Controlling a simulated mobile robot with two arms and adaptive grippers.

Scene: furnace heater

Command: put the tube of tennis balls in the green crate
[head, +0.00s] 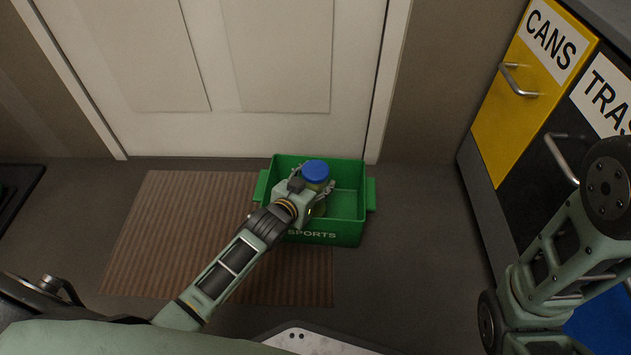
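The green crate (347,205), marked SPORTS, stands on the floor in front of the white door. The tube of tennis balls (315,171) has a blue cap and a see-through body, and is roughly upright inside the left half of the crate. My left gripper (312,181) reaches in over the crate's front wall, with its fingers on either side of the tube just below the cap. It appears shut on the tube. The tube's lower part is hidden by the gripper and the crate's front wall, so I cannot tell whether it touches the bottom. My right gripper is out of view.
A brown ribbed mat (160,235) lies left of and under the crate area. The white door (255,60) is behind. A yellow CANS cabinet (520,90) and a dark TRASH cabinet (565,135) with handles stand at the right. The crate's right half is empty.

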